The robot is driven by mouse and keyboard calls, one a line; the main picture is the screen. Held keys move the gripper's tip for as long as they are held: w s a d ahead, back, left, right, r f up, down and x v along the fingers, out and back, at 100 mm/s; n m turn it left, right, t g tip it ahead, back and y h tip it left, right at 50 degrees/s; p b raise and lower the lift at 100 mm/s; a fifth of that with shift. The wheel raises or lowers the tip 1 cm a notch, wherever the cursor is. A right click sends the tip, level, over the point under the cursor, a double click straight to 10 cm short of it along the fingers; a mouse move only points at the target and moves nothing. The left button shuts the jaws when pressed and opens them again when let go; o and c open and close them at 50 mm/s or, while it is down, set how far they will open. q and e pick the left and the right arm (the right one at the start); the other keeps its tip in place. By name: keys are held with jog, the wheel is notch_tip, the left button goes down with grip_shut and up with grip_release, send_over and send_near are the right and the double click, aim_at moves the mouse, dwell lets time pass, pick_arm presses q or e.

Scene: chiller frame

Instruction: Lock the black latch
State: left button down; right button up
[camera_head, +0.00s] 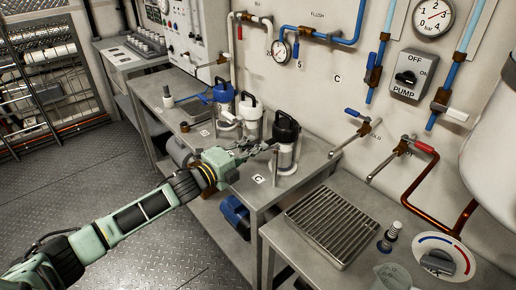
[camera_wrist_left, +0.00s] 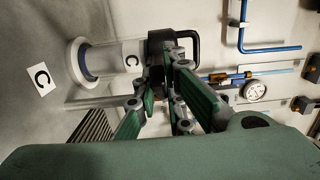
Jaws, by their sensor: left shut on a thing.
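The canister with the black lid (camera_head: 286,128) stands upright on the grey bench. In the left wrist view its pale body and black lid (camera_wrist_left: 158,45) appear turned on their side, with a black handle at the right. My left gripper (camera_head: 268,148) reaches it from the left in the head view, at the lid's lower edge. In the left wrist view its green-padded fingers (camera_wrist_left: 168,82) are at the lid's edge, shut on the black latch. The latch is mostly hidden by the fingers. My right gripper is out of view.
A white-lidded canister (camera_head: 251,118) and a blue-lidded canister (camera_head: 223,93) stand farther back on the bench. A slatted metal tray (camera_head: 332,225) lies on the nearer counter. Pipes, valve levers and a pump switch (camera_head: 410,75) line the wall. The floor at left is clear.

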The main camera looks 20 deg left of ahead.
pick_arm(q)
jog(key=c, duration=1.8)
grip_release()
jog(key=v, duration=1.2)
jog(key=shift+d, duration=0.1)
jog(key=shift+c, duration=0.3)
